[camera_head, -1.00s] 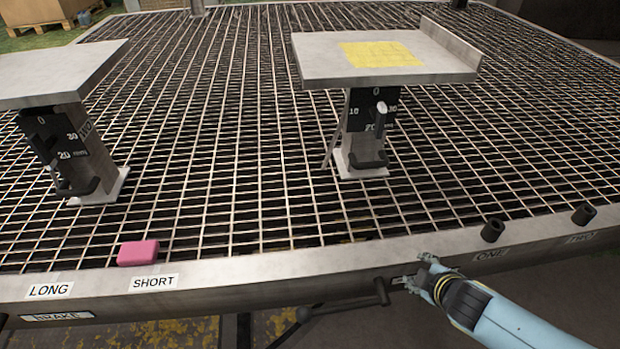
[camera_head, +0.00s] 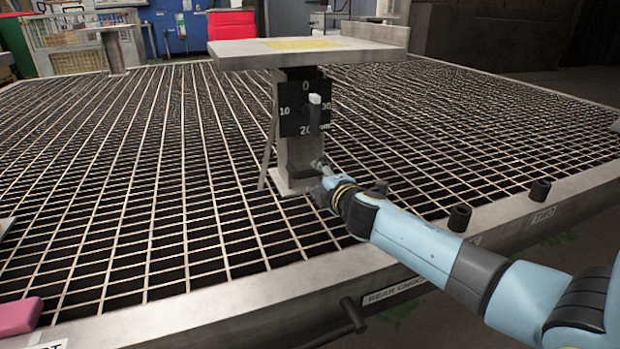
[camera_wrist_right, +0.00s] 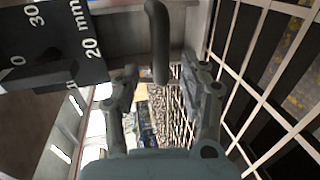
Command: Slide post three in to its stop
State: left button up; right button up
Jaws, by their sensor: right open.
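A post (camera_head: 298,150) with a black dial plate stands on the grating under a grey table top (camera_head: 320,52). No number naming the post is legible. The plate (camera_head: 292,103) carries 0, 10, 20 mm and 30, with a grey lever on it. A dark handle sits low on the post, partly hidden by my right gripper (camera_head: 324,172) in the head view. In the right wrist view the dark bar of the handle (camera_wrist_right: 159,45) hangs between the fingertips of the open right gripper (camera_wrist_right: 163,78), apart from both fingers. The plate (camera_wrist_right: 50,45) shows at upper left. My left gripper is out of view.
The open grating (camera_head: 150,180) surrounds the post. Two dark short tubes, one on the rim (camera_head: 460,217) and one by the TWO label (camera_head: 540,190), stand along the front right edge. A pink block (camera_head: 18,315) lies at the lower left.

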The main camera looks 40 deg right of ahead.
aim_at(313, 175)
jog(key=b+x, duration=0.1)
jog(key=x, duration=0.4)
jog(key=shift+f, duration=0.1)
grip_shut()
jog(key=shift+f, duration=0.1)
dwell(0.3)
